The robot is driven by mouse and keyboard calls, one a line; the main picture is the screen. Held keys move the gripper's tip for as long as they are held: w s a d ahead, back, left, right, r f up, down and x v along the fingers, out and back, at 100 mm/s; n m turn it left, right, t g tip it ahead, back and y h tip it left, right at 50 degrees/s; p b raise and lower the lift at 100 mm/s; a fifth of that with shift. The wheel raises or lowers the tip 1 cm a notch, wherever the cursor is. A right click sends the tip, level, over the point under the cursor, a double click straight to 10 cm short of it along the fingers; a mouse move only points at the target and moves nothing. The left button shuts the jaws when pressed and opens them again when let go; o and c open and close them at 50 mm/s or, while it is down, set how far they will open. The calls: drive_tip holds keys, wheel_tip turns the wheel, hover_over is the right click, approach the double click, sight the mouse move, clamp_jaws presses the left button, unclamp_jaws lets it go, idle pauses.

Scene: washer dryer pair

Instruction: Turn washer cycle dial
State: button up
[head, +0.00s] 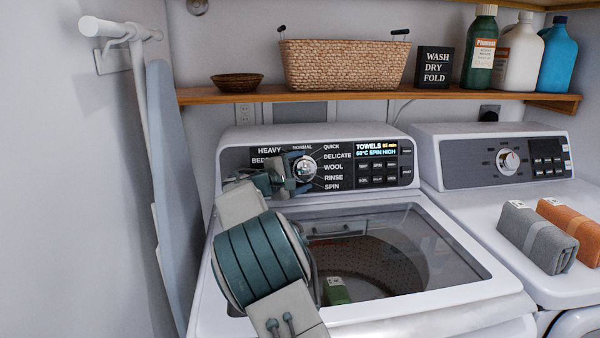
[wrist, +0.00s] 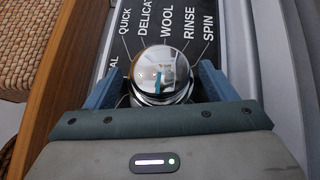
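The washer cycle dial (head: 306,167) is a round chrome knob on the washer's dark control panel. Labels around it include HEAVY, NORMAL, QUICK, DELICATE, WOOL, RINSE and SPIN. The panel display (head: 377,150) reads TOWELS, 60°C, SPIN HIGH. My gripper (head: 299,171) reaches the dial from the left, with its fingers around the knob. In the wrist view the dial (wrist: 162,76) sits between the two blue-grey fingers of my gripper (wrist: 162,88), which look apart with narrow gaps beside the knob. Contact is hard to tell. The dial's pointer mark is not clear.
A wooden shelf (head: 330,95) with a wicker basket (head: 343,64) and bottles runs above the panel. The washer's glass lid (head: 420,245) is closed below. The dryer (head: 455,205) with folded towels stands right, an ironing board (head: 178,190) left.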

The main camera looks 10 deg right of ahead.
drive_tip(key=v, duration=1.2)
